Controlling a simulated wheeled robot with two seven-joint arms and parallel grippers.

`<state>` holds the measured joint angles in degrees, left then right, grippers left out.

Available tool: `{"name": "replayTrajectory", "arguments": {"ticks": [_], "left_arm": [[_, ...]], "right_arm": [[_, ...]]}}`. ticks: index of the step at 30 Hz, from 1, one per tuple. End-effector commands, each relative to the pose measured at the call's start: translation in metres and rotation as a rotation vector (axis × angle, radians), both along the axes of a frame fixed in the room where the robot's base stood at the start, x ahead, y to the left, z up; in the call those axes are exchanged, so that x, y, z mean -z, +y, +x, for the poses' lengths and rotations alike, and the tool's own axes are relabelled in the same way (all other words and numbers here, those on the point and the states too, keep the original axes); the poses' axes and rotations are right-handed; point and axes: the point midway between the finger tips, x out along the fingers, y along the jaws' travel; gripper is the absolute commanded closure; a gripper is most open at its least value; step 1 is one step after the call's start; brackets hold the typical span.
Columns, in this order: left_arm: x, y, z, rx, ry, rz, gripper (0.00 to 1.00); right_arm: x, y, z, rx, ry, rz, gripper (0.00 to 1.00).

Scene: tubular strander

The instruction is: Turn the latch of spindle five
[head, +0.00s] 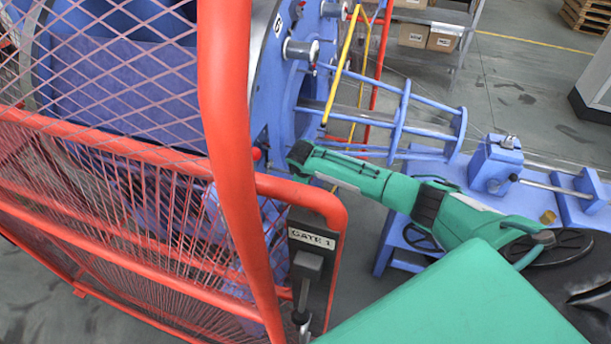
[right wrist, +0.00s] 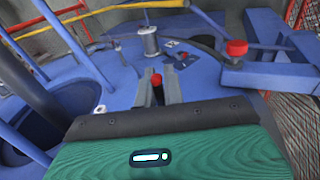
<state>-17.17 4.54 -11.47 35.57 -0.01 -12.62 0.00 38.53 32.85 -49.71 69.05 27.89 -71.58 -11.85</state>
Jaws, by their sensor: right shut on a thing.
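In the right wrist view, a short dark latch handle with a red tip (right wrist: 157,79) stands between the two grey fingers of my right gripper (right wrist: 157,90). The fingers are shut on it, against the blue face of the machine (right wrist: 115,75). In the head view, my right gripper (head: 299,153) reaches the blue disc from the right, and its fingertips are hidden or too small to make out. A red tip (head: 257,154) shows just left of it. I cannot read a spindle number five. My left gripper is not in view.
A red mesh guard (head: 226,150) with a "GATE 1" latch box (head: 312,241) stands close to my right arm. A silver spool pin (right wrist: 150,42) and another red knob (right wrist: 236,47) stand near the gripper. Blue bars (head: 400,115) run behind the arm.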

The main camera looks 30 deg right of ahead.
Motion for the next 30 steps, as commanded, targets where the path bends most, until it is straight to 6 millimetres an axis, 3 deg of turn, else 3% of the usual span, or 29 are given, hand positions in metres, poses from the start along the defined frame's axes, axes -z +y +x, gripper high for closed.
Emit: {"name": "replayTrajectory", "arguments": {"ticks": [21, 22, 25, 30], "left_arm": [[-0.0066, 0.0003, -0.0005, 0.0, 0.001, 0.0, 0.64], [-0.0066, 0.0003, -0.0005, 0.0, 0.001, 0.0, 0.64], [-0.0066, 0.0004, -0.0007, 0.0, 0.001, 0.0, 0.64], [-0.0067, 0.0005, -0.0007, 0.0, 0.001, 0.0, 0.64]], "right_arm": [[-0.001, -0.0006, -0.0014, -0.001, 0.059, -0.052, 1.0], [-0.001, -0.0006, -0.0014, -0.001, 0.059, -0.052, 0.86], [-0.0011, -0.0007, -0.0013, 0.0, 0.059, -0.051, 0.68], [-0.0014, -0.0007, -0.0011, 0.0, 0.057, -0.052, 0.68]]}}
